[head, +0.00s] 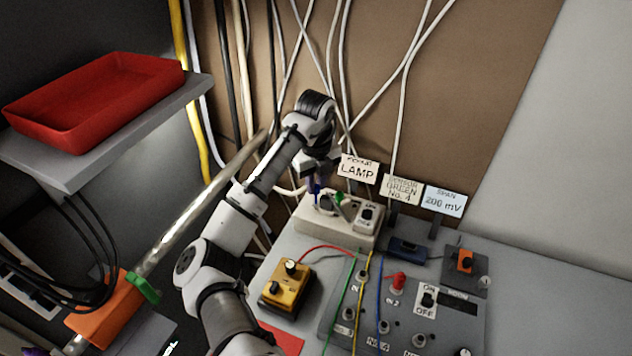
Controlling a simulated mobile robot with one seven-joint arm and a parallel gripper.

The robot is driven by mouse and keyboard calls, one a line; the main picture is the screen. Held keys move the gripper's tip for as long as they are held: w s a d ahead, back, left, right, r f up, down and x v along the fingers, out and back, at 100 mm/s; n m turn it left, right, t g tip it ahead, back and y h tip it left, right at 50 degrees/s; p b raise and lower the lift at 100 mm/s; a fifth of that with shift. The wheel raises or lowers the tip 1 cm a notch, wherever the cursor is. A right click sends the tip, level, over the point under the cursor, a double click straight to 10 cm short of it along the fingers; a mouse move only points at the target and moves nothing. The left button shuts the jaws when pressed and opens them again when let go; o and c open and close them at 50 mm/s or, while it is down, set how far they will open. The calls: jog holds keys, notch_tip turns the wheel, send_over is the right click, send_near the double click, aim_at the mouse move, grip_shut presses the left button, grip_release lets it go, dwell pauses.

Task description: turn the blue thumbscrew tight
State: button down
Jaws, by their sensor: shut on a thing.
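My gripper (317,184) points down over the cream lamp box (342,232) at the back of the bench. It is shut on the blue thumbscrew (317,197), which shows as a small blue sliver at the fingertips, at the left end of the box top. The fingers hide most of the screw, so I cannot tell how far in it sits. A green screw or knob (339,197) stands just to its right.
A switch (367,214) is on the box's right end, with label cards including LAMP (358,170) behind. A yellow box (287,289) and a grey panel (400,310) with wires stand in front. A red tray (95,98) is on a shelf at left.

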aim_at(316, 187)
jog(key=c, duration=1.3)
grip_release()
jog(key=shift+r, duration=0.1)
notch_tip(316, 187, up, 14)
jog(key=b, duration=0.1)
jog(key=shift+b, duration=0.3)
jog(key=shift+s+f, duration=0.1)
jog(key=shift+f, duration=0.15)
